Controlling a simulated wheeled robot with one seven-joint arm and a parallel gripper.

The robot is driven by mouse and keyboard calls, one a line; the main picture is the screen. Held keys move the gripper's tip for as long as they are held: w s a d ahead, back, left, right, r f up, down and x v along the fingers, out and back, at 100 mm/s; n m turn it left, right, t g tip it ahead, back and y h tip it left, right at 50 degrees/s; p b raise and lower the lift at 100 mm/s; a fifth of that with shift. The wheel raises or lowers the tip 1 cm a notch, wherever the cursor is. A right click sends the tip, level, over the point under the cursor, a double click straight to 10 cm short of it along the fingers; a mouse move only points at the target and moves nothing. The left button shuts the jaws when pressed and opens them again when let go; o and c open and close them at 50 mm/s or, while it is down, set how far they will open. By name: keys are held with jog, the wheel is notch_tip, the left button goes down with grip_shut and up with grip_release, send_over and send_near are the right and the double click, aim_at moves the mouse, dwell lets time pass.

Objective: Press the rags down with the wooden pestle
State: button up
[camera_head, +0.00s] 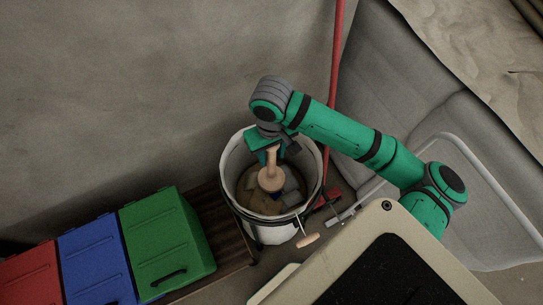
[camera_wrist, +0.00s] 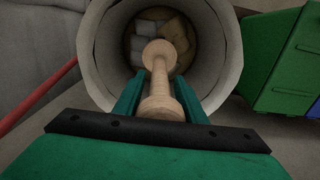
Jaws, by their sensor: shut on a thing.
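My gripper (camera_head: 267,153) is shut on the wooden pestle (camera_head: 271,178) above and inside the mouth of a white bucket (camera_head: 233,163). In the wrist view my gripper's two green fingers (camera_wrist: 160,100) stand on either side of the pestle (camera_wrist: 159,66), which points down into the bucket (camera_wrist: 88,50). Folded rags (camera_head: 261,201) in tan and grey lie at the bottom of the bucket; they also show in the wrist view (camera_wrist: 144,30). The pestle's lower end covers part of the rags. I cannot tell whether it touches them.
Green (camera_head: 165,240), blue (camera_head: 97,262) and red (camera_head: 28,281) bins stand in a row at the left on a dark wooden bench (camera_head: 228,238). A red pole (camera_head: 334,70) stands behind the bucket. A grey sofa (camera_head: 420,90) is at the right.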

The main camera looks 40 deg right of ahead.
jog(key=shift+r, duration=9.4)
jog(key=shift+w, duration=0.1)
